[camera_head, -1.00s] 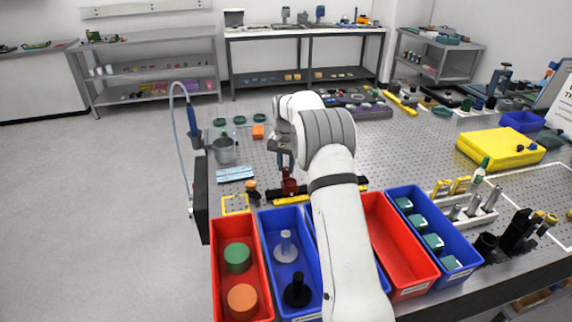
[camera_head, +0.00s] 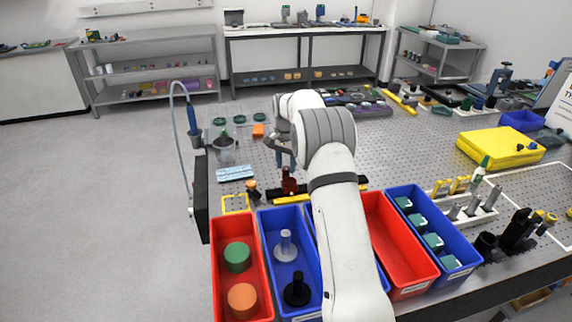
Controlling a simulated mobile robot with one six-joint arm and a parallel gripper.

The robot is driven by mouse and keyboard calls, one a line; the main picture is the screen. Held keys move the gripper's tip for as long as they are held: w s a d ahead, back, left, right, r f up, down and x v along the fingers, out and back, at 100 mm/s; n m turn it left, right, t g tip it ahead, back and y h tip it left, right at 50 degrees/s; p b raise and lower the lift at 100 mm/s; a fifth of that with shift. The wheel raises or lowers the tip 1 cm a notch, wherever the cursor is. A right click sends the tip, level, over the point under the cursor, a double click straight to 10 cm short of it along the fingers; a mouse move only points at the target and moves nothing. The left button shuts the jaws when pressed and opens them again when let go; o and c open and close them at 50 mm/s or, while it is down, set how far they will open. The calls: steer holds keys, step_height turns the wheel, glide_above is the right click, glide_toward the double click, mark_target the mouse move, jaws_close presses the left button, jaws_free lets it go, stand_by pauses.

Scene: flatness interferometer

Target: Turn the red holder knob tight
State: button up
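A small dark red holder (camera_head: 289,183) stands upright on the perforated table, just behind the black and yellow rail. It is tiny here, and I cannot make out its knob apart from its body. My gripper (camera_head: 280,158) is above and slightly behind the holder in the picture, with a gap between them. My arm hides part of the gripper, and the fingers are too small to show whether they are open or shut.
Red and blue bins (camera_head: 266,275) line the front table edge. A grey cup (camera_head: 224,152), a blue-white pack (camera_head: 235,173) and an orange block (camera_head: 258,131) lie left of my gripper. A dark upright panel (camera_head: 201,198) stands at the left edge.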

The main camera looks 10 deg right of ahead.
mark_target(286, 168)
steer(key=shift+o, duration=1.1)
steer(key=shift+f, duration=0.1)
steer(key=shift+r+b, duration=0.4)
steer(key=shift+r, duration=3.55)
steer(key=shift+s, duration=0.1)
